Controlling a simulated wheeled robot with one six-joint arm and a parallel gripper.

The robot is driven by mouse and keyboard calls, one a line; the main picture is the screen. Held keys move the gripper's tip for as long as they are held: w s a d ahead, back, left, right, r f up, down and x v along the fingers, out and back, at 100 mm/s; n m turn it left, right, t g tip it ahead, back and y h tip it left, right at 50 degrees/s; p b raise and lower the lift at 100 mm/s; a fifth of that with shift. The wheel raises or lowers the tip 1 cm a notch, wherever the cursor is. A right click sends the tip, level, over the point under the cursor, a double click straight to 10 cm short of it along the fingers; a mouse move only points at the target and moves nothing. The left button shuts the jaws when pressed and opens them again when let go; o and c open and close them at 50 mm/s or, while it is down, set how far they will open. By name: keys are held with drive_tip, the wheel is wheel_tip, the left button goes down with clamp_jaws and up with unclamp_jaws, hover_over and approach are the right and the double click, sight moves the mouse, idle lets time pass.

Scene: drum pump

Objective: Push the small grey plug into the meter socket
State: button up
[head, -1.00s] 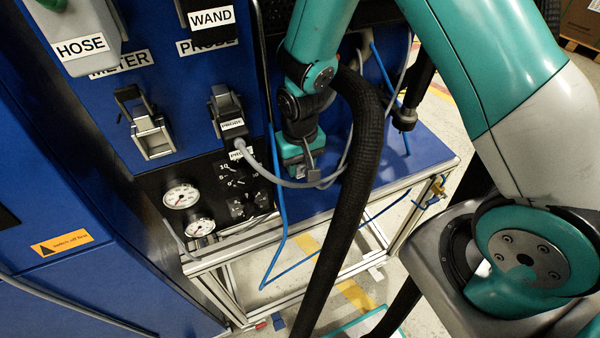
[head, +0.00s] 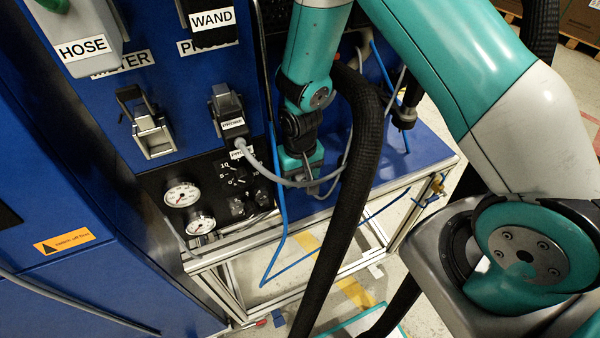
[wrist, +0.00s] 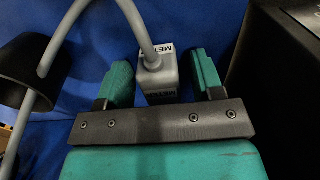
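The small grey plug (wrist: 157,84), with a METER label and a grey cable, sits between my gripper's fingers in the wrist view. My gripper (wrist: 163,82) is open, with a narrow gap on each side of the plug. In the head view my gripper (head: 308,177) is low in front of the blue cabinet, to the right of the sockets. The meter socket (head: 152,138) is a metal-framed opening under the METER label, with its flap raised, and looks empty. The plug is mostly hidden in the head view.
The PROBE plug (head: 230,117) sits in the socket to the right, its grey cable (head: 265,172) looping past my gripper. A thick black hose (head: 350,210) hangs close to my arm. Gauges (head: 182,195) and knobs (head: 236,207) lie below the sockets. A blue shelf (head: 420,150) extends right.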

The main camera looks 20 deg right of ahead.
drive_tip(key=shift+r, duration=0.1)
wheel_tip(320, 180, up, 17)
drive_tip(key=b, duration=0.2)
drive_tip(key=s+a+r+n+y, duration=0.2)
drive_tip(key=s+r, duration=0.4)
drive_tip(key=s, duration=0.3)
drive_tip(key=s+a+r+n+y, duration=0.2)
drive_tip(key=s+r+n, duration=0.3)
drive_tip(key=s, duration=0.5)
drive_tip(key=shift+a+r, duration=0.3)
drive_tip(key=shift+r, duration=0.35)
drive_tip(key=shift+w, duration=0.1)
